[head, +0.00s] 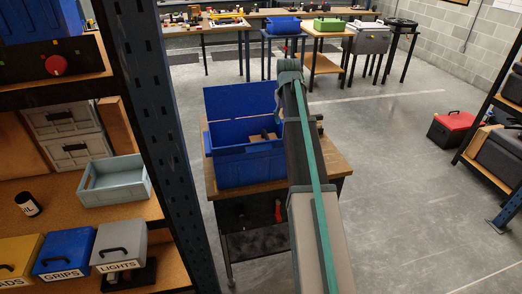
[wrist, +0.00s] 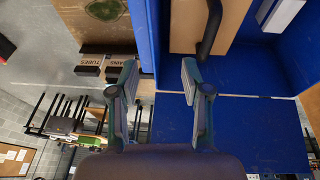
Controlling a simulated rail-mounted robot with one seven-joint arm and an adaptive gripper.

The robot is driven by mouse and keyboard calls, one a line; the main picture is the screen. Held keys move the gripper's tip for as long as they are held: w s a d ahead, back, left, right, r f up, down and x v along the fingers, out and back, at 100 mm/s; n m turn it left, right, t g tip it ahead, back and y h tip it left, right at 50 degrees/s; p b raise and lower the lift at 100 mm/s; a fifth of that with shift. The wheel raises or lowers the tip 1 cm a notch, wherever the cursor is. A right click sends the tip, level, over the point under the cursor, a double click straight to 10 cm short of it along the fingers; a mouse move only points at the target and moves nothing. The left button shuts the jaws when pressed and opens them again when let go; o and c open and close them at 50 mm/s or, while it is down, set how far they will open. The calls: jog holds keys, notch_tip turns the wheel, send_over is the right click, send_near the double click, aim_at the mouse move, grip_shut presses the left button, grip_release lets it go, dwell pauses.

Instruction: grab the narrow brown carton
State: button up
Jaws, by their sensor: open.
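A plain brown carton (wrist: 193,25) lies inside the blue crate (wrist: 240,125) at the top of the wrist view. A dark curved bar crosses its right side. In the head view the blue crate (head: 245,168) stands on a wood-topped cart, and a small brown part (head: 263,136) shows inside it, partly hidden by my arm. My gripper (wrist: 160,66) is open and empty, its fingers apart near the crate's edge and below the carton in the wrist view. I cannot tell its height above the carton. Its fingers are not clear in the head view.
A brown printed carton (wrist: 112,62) shows left of the crate in the wrist view. A white item (wrist: 283,14) lies in the crate's corner. A shelf rack with a grey tray (head: 115,180) stands left of the cart. Open floor lies to the right, with a red toolbox (head: 451,126).

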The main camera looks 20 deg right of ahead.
aim_at(265, 134)
jog(key=w+a+f+g+h+b, duration=0.15)
jog(key=w+a+g+h, duration=0.3)
jog(key=a, duration=0.75)
jog(key=shift+h, duration=0.25)
jog(key=p+x, duration=0.1)
jog(key=x, duration=0.4)
jog(key=shift+d+p, duration=0.1)
jog(key=shift+p, duration=0.2)
jog(key=shift+w+d+p+x, duration=0.15)
jog(key=shift+p+x, duration=0.45)
jog(key=shift+x, duration=0.6)
jog(key=shift+w+d+p+x, duration=0.1)
jog(key=shift+w+p+x, duration=0.1)
jog(key=shift+p+x, duration=0.7)
jog(key=shift+d+f+b, duration=0.25)
jog(key=shift+f+b, duration=0.05)
jog(key=shift+f, duration=0.25)
grip_shut()
